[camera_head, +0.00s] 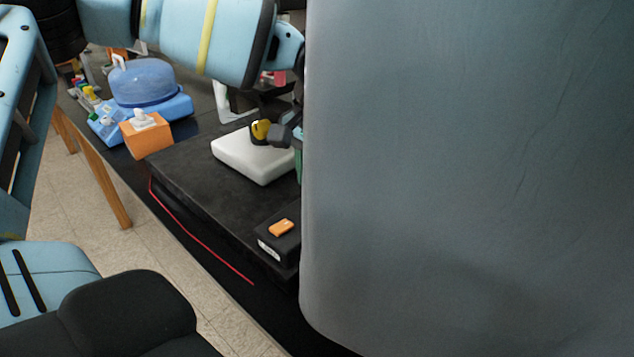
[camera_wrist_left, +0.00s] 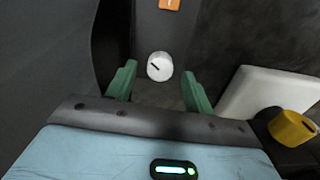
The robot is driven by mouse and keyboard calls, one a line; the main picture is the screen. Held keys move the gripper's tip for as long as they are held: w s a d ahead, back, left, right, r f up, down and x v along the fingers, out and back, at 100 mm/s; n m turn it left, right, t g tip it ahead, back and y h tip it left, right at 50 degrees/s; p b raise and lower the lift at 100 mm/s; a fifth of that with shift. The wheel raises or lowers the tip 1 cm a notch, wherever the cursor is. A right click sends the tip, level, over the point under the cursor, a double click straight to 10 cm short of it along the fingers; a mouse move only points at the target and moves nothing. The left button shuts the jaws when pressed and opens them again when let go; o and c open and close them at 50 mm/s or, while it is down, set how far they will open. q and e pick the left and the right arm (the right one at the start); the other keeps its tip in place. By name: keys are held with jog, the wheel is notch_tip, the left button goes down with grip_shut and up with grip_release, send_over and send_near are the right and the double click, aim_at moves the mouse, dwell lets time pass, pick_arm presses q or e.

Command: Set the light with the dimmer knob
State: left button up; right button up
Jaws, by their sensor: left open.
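In the left wrist view a white round knob (camera_wrist_left: 160,66) with a dark pointer line sits beyond and between the fingertips of my left gripper (camera_wrist_left: 158,84). The green fingers are open, with clear space on both sides of the knob; I see no contact. In the head view my left gripper (camera_head: 298,163) is mostly cut off by a large grey surface, and the white knob is hidden. The light is not clearly identifiable. My right gripper is not in view.
A white box (camera_head: 240,160) with a yellow knob (camera_head: 260,129) stands beside my left gripper. A black box with an orange switch (camera_head: 281,228) is near the dark table's front edge. An orange box (camera_head: 146,137) and a blue domed device (camera_head: 145,82) stand farther left.

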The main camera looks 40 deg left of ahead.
aim_at(317, 191)
pick_arm(q)
notch_tip(317, 191, up, 7)
jog(key=shift+f, duration=0.15)
